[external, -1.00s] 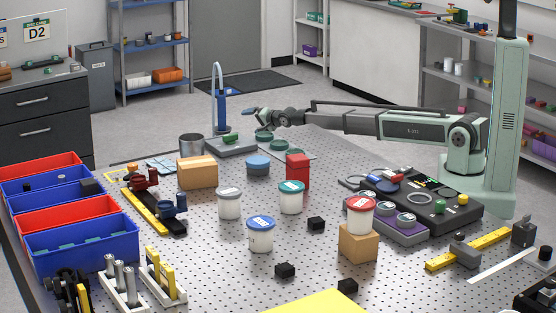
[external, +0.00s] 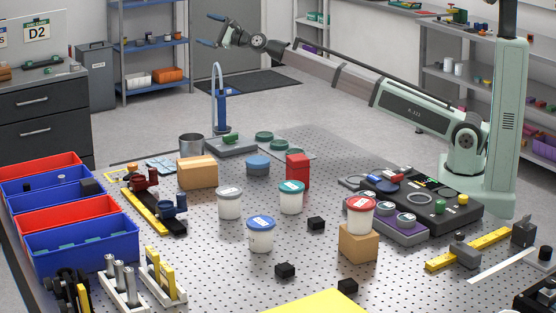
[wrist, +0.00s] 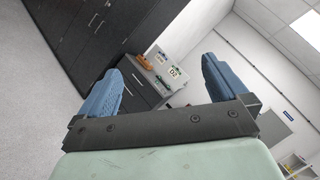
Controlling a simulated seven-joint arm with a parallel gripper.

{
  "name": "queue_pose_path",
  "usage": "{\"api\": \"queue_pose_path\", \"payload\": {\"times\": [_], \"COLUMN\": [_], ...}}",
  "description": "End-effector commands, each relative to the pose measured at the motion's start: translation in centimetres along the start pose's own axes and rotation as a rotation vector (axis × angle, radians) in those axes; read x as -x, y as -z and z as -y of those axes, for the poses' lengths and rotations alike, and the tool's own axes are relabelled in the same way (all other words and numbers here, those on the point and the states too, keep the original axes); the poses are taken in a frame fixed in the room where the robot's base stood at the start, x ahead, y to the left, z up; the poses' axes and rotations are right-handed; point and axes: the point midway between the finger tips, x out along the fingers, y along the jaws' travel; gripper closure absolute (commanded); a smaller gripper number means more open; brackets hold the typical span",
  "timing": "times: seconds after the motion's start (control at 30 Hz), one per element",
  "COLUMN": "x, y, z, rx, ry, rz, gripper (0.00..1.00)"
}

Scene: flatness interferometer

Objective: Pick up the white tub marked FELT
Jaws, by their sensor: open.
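Several white tubs stand on the perforated table in the external view: one with a blue lid (external: 261,238), one with a teal lid (external: 291,200), one with a pale grey lid (external: 229,205), and one with a red lid (external: 360,218). The red-lidded tub sits on a cardboard block (external: 358,244). Their labels are too small to read, so I cannot tell which is marked FELT. My gripper (external: 211,30) is open and empty, raised high beyond the table's far side, well away from the tubs. Its blue fingers also show spread apart in the wrist view (wrist: 161,68).
A red box (external: 297,171), a tan box (external: 197,173) and a blue round container (external: 258,165) stand behind the tubs. Small black blocks (external: 316,223) lie among them. A dark instrument (external: 430,210) stands right; red and blue bins (external: 80,250) line the left edge.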

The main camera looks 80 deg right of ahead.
Motion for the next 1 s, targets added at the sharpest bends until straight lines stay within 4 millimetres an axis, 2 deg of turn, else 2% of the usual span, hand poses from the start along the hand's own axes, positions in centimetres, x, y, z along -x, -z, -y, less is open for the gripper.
{"api": "queue_pose_path", "payload": {"times": [0.03,0.1,0.27,0.47,0.6,0.77,1.0], "x": [0.7,1.5,4.1,8.6,12.6,17.9,27.1], "y": [-2.7,-5.8,-12.6,-20.6,-25.9,-31.6,-39.0], "z": [-2.4,-5.4,-12.3,-20.4,-25.5,-30.8,-37.8], "rx": [0.041,0.117,0.308,0.545,0.714,0.904,1.187], "ry": [-0.034,-0.079,-0.176,-0.273,-0.323,-0.360,-0.374], "rz": [0.026,0.060,0.146,0.280,0.388,0.525,0.753], "gripper": [0.00,0.00,0.00,0.00,0.00,0.00,0.00]}}
